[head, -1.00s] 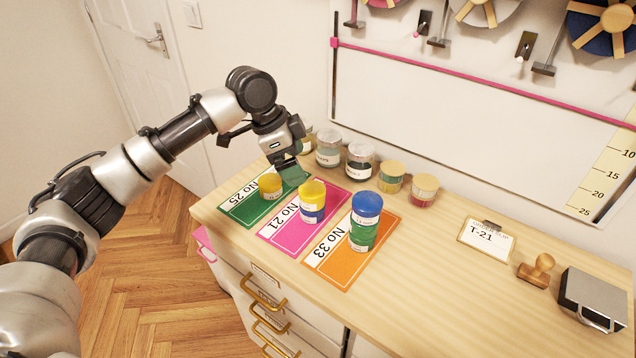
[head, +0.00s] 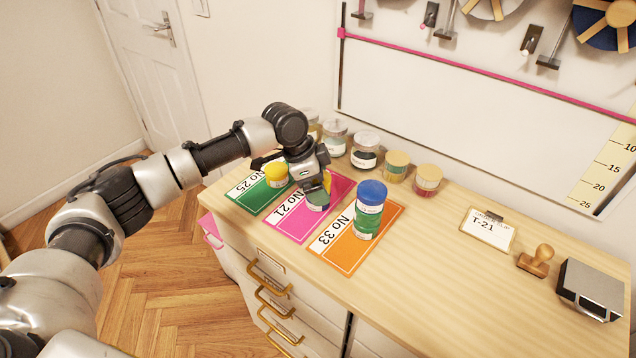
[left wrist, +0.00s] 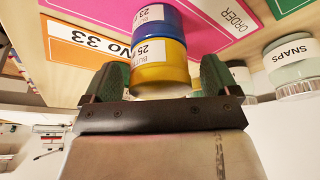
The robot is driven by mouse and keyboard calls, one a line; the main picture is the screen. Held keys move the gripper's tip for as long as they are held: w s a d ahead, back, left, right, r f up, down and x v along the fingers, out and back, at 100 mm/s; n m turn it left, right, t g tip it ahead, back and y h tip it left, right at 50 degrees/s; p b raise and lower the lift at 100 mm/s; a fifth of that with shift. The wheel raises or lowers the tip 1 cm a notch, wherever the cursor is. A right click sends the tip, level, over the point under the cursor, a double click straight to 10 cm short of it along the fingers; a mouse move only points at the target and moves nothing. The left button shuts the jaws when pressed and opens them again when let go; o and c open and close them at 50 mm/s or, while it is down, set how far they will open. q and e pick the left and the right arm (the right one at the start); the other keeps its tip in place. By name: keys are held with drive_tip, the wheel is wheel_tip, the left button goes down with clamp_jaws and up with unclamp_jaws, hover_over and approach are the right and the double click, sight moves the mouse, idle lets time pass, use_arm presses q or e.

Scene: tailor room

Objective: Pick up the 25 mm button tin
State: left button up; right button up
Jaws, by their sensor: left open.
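The 25 mm button tin, a yellow tin with a label reading 25 (left wrist: 158,62), sits on a blue tin labelled 23 (left wrist: 158,20) in the left wrist view. The stack stands on the pink No 21 mat (head: 289,229). My left gripper (head: 318,197) is over this stack and hides most of it in the head view. In the left wrist view its dark green fingers (left wrist: 160,80) are open, one on each side of the yellow tin. I cannot tell whether either finger touches it. My right gripper is not in view.
A yellow tin (head: 276,175) stands on the green No 25 mat (head: 249,198). A blue-topped stack (head: 370,210) stands on the orange No 33 mat (head: 338,252). Several jars, including a dark one (head: 365,152), line the wall. A stamp (head: 536,261) lies right; the front right counter is clear.

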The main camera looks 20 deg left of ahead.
use_arm(q)
drive_tip(key=c, duration=1.1)
drive_tip(key=shift+o, duration=0.2)
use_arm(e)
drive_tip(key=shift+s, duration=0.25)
use_arm(q)
drive_tip(key=shift+r, duration=0.1)
